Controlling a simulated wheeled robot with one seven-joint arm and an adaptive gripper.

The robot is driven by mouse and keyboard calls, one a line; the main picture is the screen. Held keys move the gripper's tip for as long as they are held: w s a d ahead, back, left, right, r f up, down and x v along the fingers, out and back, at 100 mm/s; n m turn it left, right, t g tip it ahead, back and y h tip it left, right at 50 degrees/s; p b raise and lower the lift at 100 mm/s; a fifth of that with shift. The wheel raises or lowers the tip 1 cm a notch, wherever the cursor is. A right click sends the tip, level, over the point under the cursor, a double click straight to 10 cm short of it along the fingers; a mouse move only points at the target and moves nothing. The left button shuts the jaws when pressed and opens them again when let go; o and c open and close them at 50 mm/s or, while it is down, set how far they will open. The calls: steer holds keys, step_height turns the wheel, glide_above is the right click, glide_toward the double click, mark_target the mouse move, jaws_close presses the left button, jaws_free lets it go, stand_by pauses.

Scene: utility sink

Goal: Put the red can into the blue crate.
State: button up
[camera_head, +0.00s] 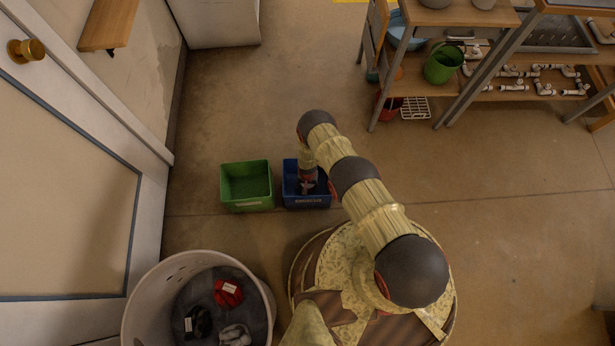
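The blue crate (291,187) stands on the floor near the middle of the view, with a pale label on its front. My arm reaches over it from the right and its end points down. My gripper (307,187) is over or inside the crate's opening; the height is hard to judge from above. A little red shows around the gripper, but I cannot tell whether it is the red can or part of my arm. The fingers are too small and dark to tell open from shut. My wrist hides part of the crate's inside.
A green crate (246,168) stands just left of the blue one. A white round basket (151,282) at the lower left holds dark, red and grey items. A wooden shelf (460,16) with buckets and pipes stands at the upper right. Floor behind the crates is clear.

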steer(key=shift+w, duration=0.1)
steer(key=shift+f, duration=0.15)
steer(key=o, duration=1.2)
steer(key=shift+c, duration=0.2)
steer(key=shift+o, duration=0.4)
